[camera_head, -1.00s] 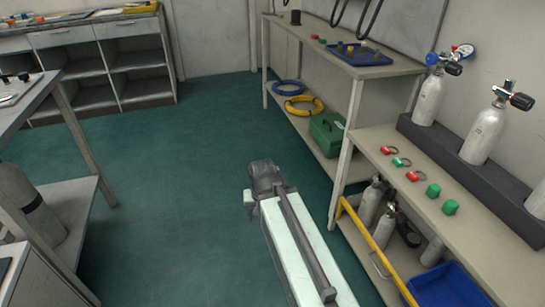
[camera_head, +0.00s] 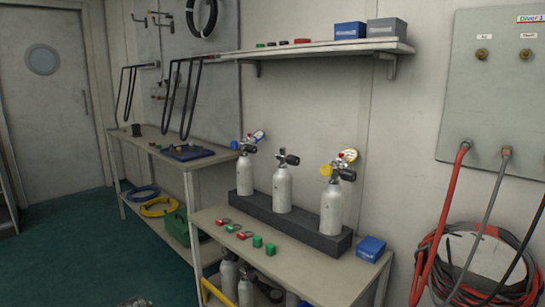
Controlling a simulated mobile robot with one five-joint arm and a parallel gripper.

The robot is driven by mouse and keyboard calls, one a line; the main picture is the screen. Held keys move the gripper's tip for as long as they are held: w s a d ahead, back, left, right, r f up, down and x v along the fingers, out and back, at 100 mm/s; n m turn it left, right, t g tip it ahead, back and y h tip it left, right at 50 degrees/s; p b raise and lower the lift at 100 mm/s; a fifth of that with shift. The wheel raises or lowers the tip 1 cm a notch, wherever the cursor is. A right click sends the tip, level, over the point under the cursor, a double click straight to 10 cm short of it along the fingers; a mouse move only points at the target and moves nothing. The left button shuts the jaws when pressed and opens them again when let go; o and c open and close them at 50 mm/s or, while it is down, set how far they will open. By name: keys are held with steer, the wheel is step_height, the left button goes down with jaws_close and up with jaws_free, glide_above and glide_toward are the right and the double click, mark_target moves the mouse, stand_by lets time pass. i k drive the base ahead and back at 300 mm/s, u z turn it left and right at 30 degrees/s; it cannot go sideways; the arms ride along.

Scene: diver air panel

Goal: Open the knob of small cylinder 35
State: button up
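Three small white cylinders stand upright in a dark rack (camera_head: 265,211) on the bench at the right. The left cylinder (camera_head: 244,176) has a blue cap and a blue gauge by its valve. The middle cylinder (camera_head: 282,190) has a valve with a dark knob (camera_head: 291,160) and no gauge. The right cylinder (camera_head: 331,209) has a yellow cap, a yellow gauge and a dark knob (camera_head: 347,174). I cannot read any number, so I cannot tell which is 35. My gripper is not in view; only a grey bit of my arm shows at the bottom edge.
The bench top (camera_head: 310,277) holds red and green tags, green blocks (camera_head: 270,249) and a blue box (camera_head: 371,248). A shelf (camera_head: 320,50) hangs above the cylinders. Hoses (camera_head: 440,230) hang from a wall panel at right. Green floor (camera_head: 60,260) is free at left.

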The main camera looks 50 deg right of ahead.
mark_target(250, 148)
steer(key=u, duration=0.1)
steer(key=k, duration=0.15)
steer(key=u, duration=1.45)
steer(key=i, duration=1.25)
steer(key=z, duration=2.25)
steer(key=i, duration=1.05)
steer(key=u, duration=0.1)
